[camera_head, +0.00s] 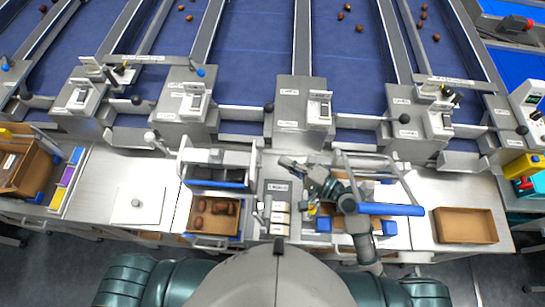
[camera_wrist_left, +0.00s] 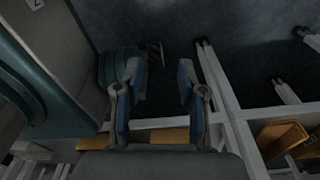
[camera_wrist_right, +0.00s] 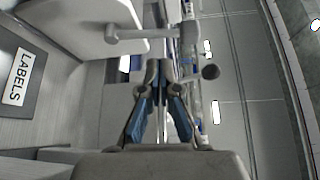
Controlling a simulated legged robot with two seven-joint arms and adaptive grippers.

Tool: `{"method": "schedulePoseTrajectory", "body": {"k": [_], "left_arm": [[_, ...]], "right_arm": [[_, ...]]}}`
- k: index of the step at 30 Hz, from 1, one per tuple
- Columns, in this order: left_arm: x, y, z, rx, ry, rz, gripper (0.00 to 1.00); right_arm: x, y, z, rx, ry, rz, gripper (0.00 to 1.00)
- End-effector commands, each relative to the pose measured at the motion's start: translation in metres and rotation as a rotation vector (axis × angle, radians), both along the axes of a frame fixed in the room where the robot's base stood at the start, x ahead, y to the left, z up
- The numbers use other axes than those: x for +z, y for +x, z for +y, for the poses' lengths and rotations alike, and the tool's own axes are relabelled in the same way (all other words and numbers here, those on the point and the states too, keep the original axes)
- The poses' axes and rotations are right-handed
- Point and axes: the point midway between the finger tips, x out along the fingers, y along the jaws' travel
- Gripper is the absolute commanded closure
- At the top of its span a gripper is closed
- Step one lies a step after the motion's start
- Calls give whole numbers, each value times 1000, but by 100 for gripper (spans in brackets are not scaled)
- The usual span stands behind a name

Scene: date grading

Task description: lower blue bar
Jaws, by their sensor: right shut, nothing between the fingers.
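One blue bar (camera_head: 390,209) is on the white frame of the right-hand station, to the right of my right gripper. Its frame arms slope up behind it, and my right arm crosses its left end. A second blue bar (camera_head: 215,184) lies across the left station, behind a box of dates. My right gripper (camera_head: 290,163) is shut and empty between the two stations, apart from both bars. In the right wrist view its fingertips (camera_wrist_right: 161,68) meet. My left gripper (camera_wrist_left: 160,75) is open and empty in the left wrist view; the head view does not show it.
A labels sign (camera_wrist_right: 18,77) and a pale handle (camera_wrist_right: 145,35) show beside the right gripper. Dates lie in an open box (camera_head: 213,216). An empty brown tray (camera_head: 465,238) stands right. A white plate (camera_head: 137,205) lies left. Blue conveyor lanes (camera_head: 255,50) run behind.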

Motion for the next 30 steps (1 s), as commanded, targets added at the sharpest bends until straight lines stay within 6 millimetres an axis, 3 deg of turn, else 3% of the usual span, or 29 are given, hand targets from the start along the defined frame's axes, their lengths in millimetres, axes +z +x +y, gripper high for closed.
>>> {"method": "schedulePoseTrajectory", "body": {"k": [13, 17, 24, 30], "left_arm": [[7, 1, -7, -9, -11, -1, 60], [7, 1, 0, -10, -4, -1, 60], [7, 1, 19, -9, 19, 0, 60], [17, 2, 9, -6, 6, -1, 60]], "right_arm": [[-6, 36, 81, 2, -16, -1, 100], [-8, 39, 85, 2, -18, -1, 100], [-7, 39, 76, 5, -7, 0, 100], [-4, 35, 74, 4, -10, 0, 100]]}}
